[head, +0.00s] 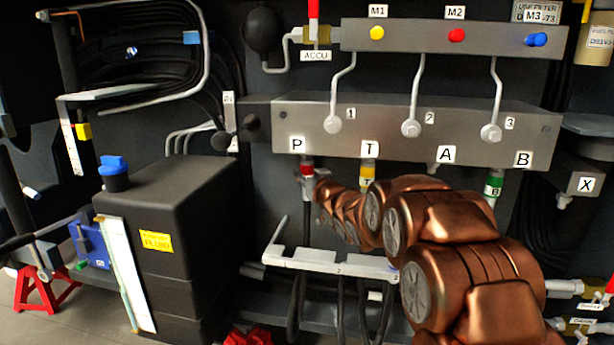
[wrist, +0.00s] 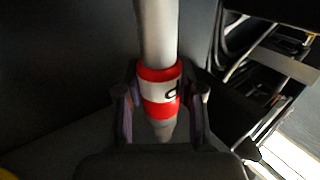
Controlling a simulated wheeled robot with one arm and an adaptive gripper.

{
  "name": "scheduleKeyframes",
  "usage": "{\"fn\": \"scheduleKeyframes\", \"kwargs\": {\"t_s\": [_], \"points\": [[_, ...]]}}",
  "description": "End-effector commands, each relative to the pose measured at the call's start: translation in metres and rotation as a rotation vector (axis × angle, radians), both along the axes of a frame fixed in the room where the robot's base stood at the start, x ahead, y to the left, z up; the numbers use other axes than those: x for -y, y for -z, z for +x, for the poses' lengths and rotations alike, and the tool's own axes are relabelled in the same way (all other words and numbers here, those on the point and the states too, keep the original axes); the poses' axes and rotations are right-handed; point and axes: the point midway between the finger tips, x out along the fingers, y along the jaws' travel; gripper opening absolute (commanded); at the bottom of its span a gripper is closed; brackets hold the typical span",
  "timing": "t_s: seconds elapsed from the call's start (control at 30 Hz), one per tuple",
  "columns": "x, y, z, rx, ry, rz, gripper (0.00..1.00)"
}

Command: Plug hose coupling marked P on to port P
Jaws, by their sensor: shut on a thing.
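The hose coupling marked P (head: 307,170) has a red band and hangs upright directly under the P label (head: 297,144) of the manifold. In the wrist view the coupling (wrist: 160,92) shows red and white bands with the letter upside down. My gripper (head: 312,185) is shut on it, with one finger on each side in the wrist view (wrist: 161,104). A black hose runs down below it. The coupling is in line with port P and looks close against it. Whether it is fully seated cannot be told.
A yellow coupling (head: 367,172) sits under T and a green one (head: 494,187) under B. A pale hose rack (head: 330,261) lies below. A black tank (head: 190,230) with a blue cap stands at the left. My arm covers the area below A.

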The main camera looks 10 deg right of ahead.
Motion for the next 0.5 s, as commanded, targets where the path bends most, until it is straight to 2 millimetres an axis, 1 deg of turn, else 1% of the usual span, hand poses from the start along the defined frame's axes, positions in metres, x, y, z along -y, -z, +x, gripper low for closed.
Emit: {"fn": "scheduleKeyframes", "kwargs": {"t_s": [0.03,0.47,0.5], "points": [[-0.0001,-0.0032,0.0,0.003,0.0,0.001,0.0],[-0.0001,-0.0094,0.0,0.005,0.0,0.001,0.0],[-0.0001,-0.0096,0.0,0.005,0.0,0.001,0.39]]}}
